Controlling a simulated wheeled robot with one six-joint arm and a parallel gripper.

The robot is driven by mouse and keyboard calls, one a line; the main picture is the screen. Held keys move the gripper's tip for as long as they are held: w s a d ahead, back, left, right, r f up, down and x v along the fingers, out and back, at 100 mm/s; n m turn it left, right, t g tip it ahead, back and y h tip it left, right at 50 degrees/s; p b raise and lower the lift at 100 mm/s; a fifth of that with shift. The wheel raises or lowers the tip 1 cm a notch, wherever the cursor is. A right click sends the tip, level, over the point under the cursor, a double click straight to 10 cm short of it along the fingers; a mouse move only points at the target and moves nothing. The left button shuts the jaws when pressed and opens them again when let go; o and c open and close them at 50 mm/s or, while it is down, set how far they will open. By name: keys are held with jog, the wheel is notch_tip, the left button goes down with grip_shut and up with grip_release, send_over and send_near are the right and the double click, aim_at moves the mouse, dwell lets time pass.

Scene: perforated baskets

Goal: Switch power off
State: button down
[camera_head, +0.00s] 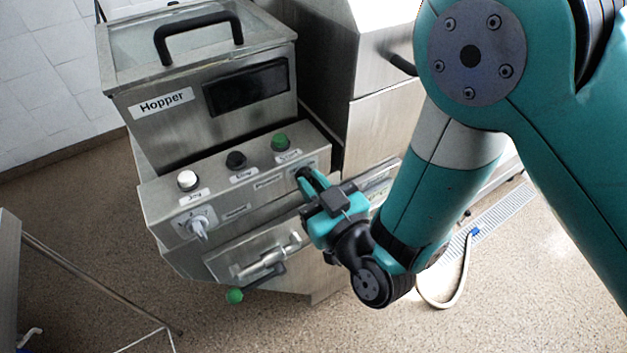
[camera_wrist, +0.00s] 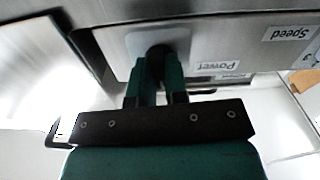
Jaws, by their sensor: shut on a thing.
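A steel machine labelled Hopper (camera_head: 205,120) has a control panel (camera_head: 160,200) along its front. My gripper (camera_head: 308,180) is at the right end of this panel, with its fingers pointing at the panel face. In the wrist view my gripper (camera_wrist: 158,75) is shut on a dark round knob (camera_wrist: 158,53) beside the label Power (camera_wrist: 212,68). The fingers hide most of the knob, so its turn position cannot be told.
The panel also carries a white button (camera_head: 187,180), a black button (camera_head: 235,160), a green button (camera_head: 280,142) and a light rotary knob (camera_head: 197,225) at the left. A green-tipped lever (camera_head: 236,295) sticks out below. A hose (camera_head: 455,285) lies on the floor at the right.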

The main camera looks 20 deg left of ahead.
jog(key=n+p, duration=0.2)
jog(key=n, duration=0.5)
jog(key=shift+n, duration=0.4)
jog(key=shift+s+n, duration=0.1)
jog(key=shift+n, duration=0.2)
jog(key=c, duration=1.1)
grip_release()
jog(key=shift+c, duration=0.2)
